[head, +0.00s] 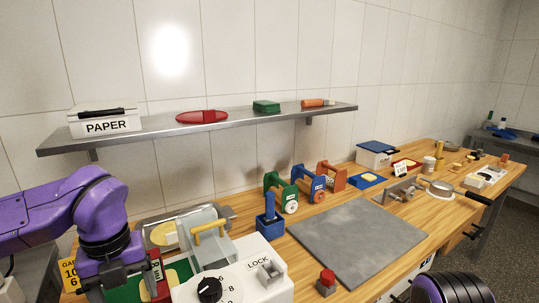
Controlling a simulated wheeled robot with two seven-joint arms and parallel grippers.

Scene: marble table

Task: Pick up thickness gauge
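I cannot say for certain which thing is the thickness gauge. A yellow card (68,274) with partly hidden lettering and numbers stands at the lower left. My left gripper (122,286) points down over the bench's left end, beside the card and above a green pad (180,271). Its fingertips are not clear, so its opening cannot be judged. My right arm shows only at the bottom right edge; its gripper is outside the picture.
A white box with a black dial (210,290) and a lock label stands right of my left gripper. A grey slab (357,240) covers mid-bench. A metal shelf (160,134) above holds a paper box (105,118). Smaller tools crowd the bench's far right.

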